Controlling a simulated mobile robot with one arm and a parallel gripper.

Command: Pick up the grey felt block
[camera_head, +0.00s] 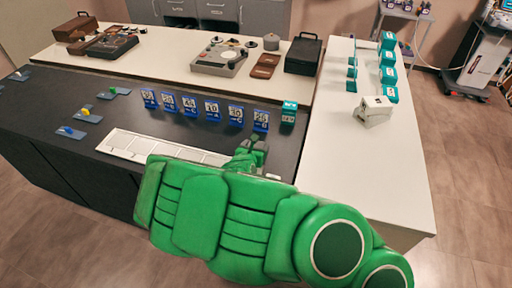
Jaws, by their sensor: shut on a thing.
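My green arm reaches in from the lower right, and my gripper (250,150) is over the front part of the dark counter, near the right end of the white tray. The gripper is shut on a small dark grey piece (259,146) at its tip, which looks like the grey felt block. It is mostly hidden by the fingers, and I cannot tell whether it touches the counter.
A white compartmented tray (125,143) lies on the dark counter (60,95). A row of blue numbered cards (189,104) and a teal block (289,110) stand behind my gripper. A white device (374,111) sits on the white side counter (345,160), whose front is clear.

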